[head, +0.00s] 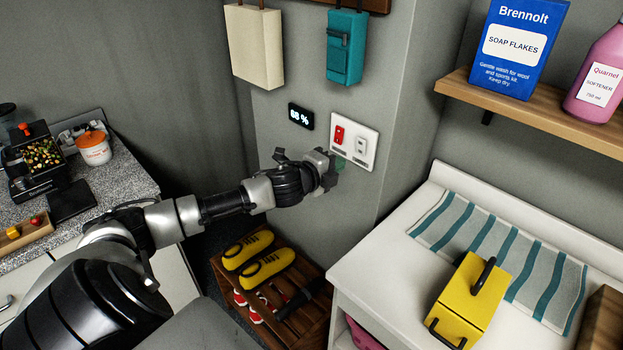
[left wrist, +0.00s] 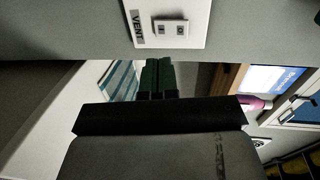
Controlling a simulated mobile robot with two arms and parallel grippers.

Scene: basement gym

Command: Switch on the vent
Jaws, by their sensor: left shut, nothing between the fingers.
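A white switch plate (head: 355,161) is fixed to the grey wall, with a red switch (head: 339,134) on its left and a white switch (head: 361,145) on its right. In the left wrist view, the white switch (left wrist: 171,29) sits next to a label reading VENT (left wrist: 137,28). My left gripper (head: 341,163) is at the lower part of the plate, its dark green fingertips (left wrist: 157,64) shut and empty. In the wrist view the tips point toward the plate, just short of the white switch; contact cannot be told. My right gripper is not in view.
A humidity display (head: 301,116) is left of the plate. A cream box (head: 254,46) and a teal pouch (head: 345,47) hang above. A white cabinet (head: 385,270) with a yellow box (head: 468,300) stands right. A shoe rack (head: 310,325) is below.

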